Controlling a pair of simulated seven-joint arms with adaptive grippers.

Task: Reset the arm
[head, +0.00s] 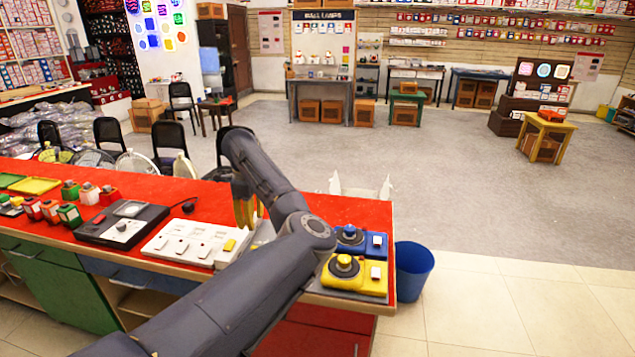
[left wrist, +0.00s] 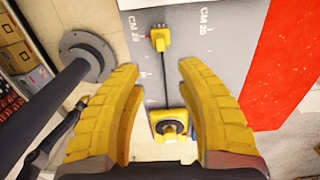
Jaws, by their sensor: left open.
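My left arm reaches in from the bottom of the head view, over the red-topped counter (head: 345,208). Its yellow-fingered gripper (head: 246,212) is partly hidden behind the arm's own links. In the left wrist view the gripper (left wrist: 160,72) is open, with its two ridged yellow fingers wide apart. Nothing is held between them. Beyond the fingers are a yellow box with a dark round knob (left wrist: 171,127) and a yellow plug (left wrist: 159,38), joined by a dark cable. They appear over a grey marked surface (left wrist: 205,55). My right gripper does not show.
A yellow switch box (head: 372,273) and a blue one (head: 374,242) sit at the counter's right end. A white switch panel (head: 185,243) and a black device (head: 122,224) lie left of the arm. A blue bin (head: 413,270) stands beside the counter. The floor beyond is open.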

